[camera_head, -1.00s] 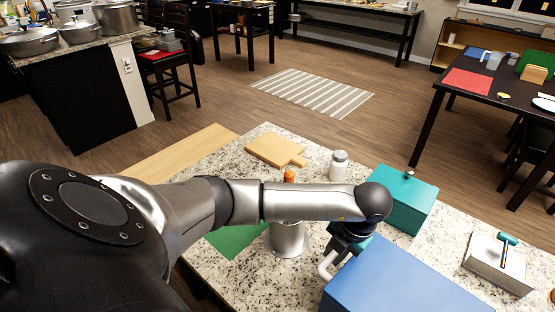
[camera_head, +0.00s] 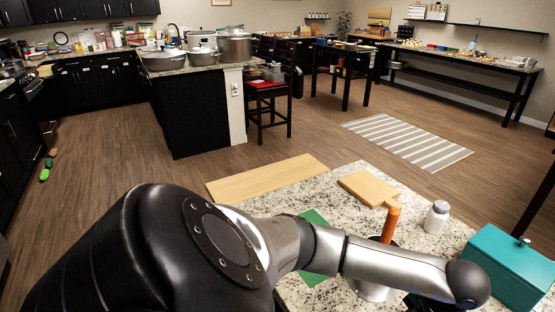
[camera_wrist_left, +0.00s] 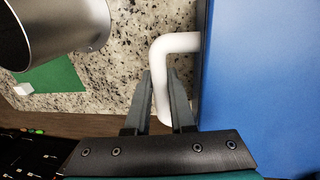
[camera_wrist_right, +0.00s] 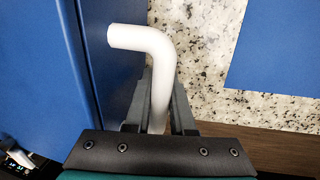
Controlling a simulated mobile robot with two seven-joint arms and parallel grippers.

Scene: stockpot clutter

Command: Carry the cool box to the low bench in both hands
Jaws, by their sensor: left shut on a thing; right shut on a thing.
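The cool box is blue; its side shows in the left wrist view (camera_wrist_left: 265,90) and in the right wrist view (camera_wrist_right: 35,70). It is outside the head view. My left gripper (camera_wrist_left: 160,85) is shut on one white bent handle (camera_wrist_left: 178,45) of the box. My right gripper (camera_wrist_right: 162,85) is shut on the other white handle (camera_wrist_right: 140,38). Both grippers are out of sight in the head view, where part of my left arm shows. A light wood surface, which looks like the low bench (camera_head: 265,178), lies beyond the speckled counter's left edge, lower than the counter.
The speckled counter (camera_head: 345,215) holds a cutting board (camera_head: 367,188), a white-capped jar (camera_head: 436,217), an orange item (camera_head: 391,224) in a metal pot, a teal box (camera_head: 512,268) and a green mat (camera_head: 314,220). A blue sheet (camera_wrist_right: 275,50) lies near the right gripper. Open floor (camera_head: 110,165) lies left.

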